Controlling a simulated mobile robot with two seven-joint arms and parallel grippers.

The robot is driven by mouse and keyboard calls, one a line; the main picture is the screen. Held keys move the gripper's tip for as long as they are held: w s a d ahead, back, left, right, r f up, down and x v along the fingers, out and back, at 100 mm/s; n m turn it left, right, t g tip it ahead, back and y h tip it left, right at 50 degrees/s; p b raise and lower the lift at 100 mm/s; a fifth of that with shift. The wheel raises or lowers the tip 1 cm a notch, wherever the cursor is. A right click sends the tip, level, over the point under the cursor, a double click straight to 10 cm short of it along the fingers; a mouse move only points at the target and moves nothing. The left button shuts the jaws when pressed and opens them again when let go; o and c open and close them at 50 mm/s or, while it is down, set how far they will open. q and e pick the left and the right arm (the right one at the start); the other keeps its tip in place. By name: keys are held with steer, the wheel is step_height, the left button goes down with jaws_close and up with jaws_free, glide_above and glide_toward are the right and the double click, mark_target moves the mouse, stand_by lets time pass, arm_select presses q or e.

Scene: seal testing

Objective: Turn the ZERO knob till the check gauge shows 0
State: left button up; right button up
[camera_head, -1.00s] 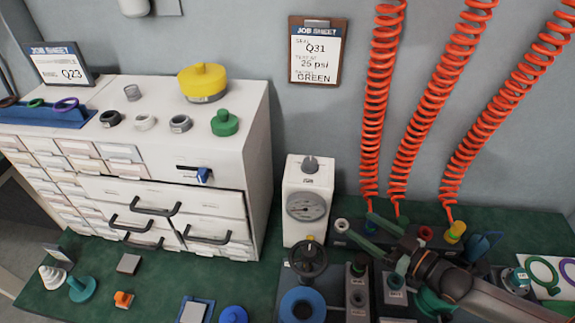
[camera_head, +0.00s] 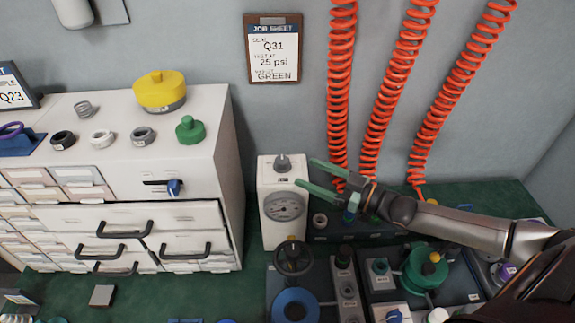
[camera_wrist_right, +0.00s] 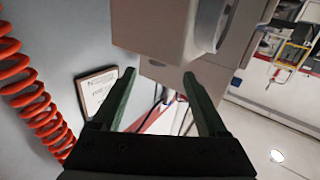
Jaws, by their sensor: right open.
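The check gauge (camera_head: 284,207) is a round dial on the front of a white upright box (camera_head: 270,236). The dial reading is too small to tell. The grey ZERO knob (camera_head: 283,163) sits above the dial near the top of the box. My right gripper (camera_head: 314,175) comes in from the right, its two green fingers spread and empty, just right of the knob and not around it. In the right wrist view, my right gripper (camera_wrist_right: 160,88) is also open, with nothing between the fingertips. My left gripper is not in view.
Orange coiled hoses (camera_head: 341,90) hang behind my right gripper. A white drawer cabinet (camera_head: 225,150) stands left of the gauge box. A black handwheel (camera_head: 293,258) and a green round part (camera_head: 425,268) stand in front. A job sheet (camera_head: 273,50) hangs above.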

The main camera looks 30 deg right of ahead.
mark_target(288, 165)
steer(key=shift+x, duration=3.55)
steer(key=shift+a, duration=0.1)
steer(key=shift+c, duration=0.3)
jaws_close()
